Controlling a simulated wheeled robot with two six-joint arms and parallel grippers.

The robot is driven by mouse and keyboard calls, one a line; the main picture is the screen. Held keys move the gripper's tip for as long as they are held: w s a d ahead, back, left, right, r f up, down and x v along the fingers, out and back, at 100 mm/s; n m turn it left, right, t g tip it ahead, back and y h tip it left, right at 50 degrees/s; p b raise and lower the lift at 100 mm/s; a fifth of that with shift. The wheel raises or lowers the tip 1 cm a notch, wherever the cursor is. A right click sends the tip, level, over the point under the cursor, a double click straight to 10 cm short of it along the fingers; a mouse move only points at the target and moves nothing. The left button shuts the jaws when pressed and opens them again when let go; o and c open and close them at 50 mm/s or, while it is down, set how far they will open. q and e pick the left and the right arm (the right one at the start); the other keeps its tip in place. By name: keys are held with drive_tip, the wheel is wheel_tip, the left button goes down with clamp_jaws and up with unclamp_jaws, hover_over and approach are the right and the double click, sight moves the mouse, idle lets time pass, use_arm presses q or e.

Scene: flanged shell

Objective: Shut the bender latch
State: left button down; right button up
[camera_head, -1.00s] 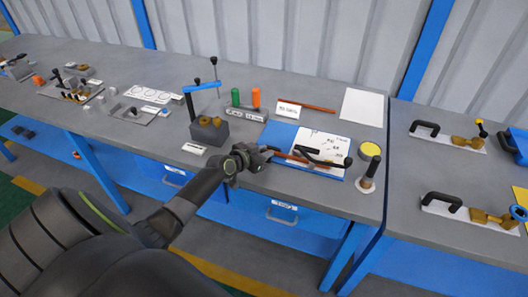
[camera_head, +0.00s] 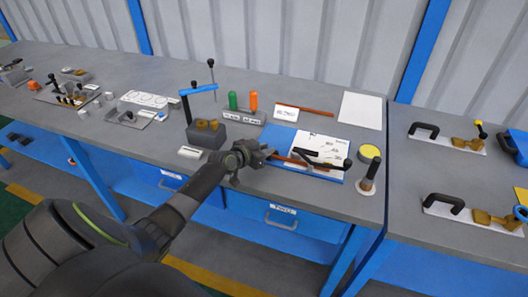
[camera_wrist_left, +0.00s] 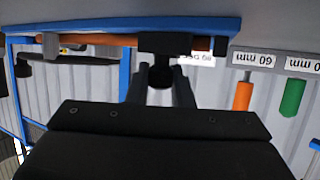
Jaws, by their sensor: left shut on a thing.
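The tube bender (camera_head: 318,161) lies on a blue board (camera_head: 283,137), with a long black handle and a copper tube (camera_head: 290,161) along the board's front edge. My right gripper is not in view.
A grey block with a blue lever (camera_head: 198,91) stands left of the gripper. Green and orange-handled tools (camera_head: 253,101) stand behind. A yellow-topped tin (camera_head: 370,152) and an upright dark handle (camera_head: 370,172) are to the right. Grey bench top is free at the front right.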

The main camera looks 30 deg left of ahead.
use_arm(q)
drive_tip(key=c, duration=1.6)
unclamp_jaws()
drive_tip(key=shift+w+r, duration=0.1)
drive_tip(key=shift+r, duration=0.05)
drive_tip(key=o, duration=0.3)
drive_tip(key=shift+w+a, duration=0.1)
drive_tip(key=v, duration=1.7)
drive_tip(key=shift+s+a+p, duration=0.1)
drive_tip(key=shift+s+p, duration=0.15)
drive_tip(key=shift+p, duration=0.05)
drive_tip(key=shift+f, duration=0.25)
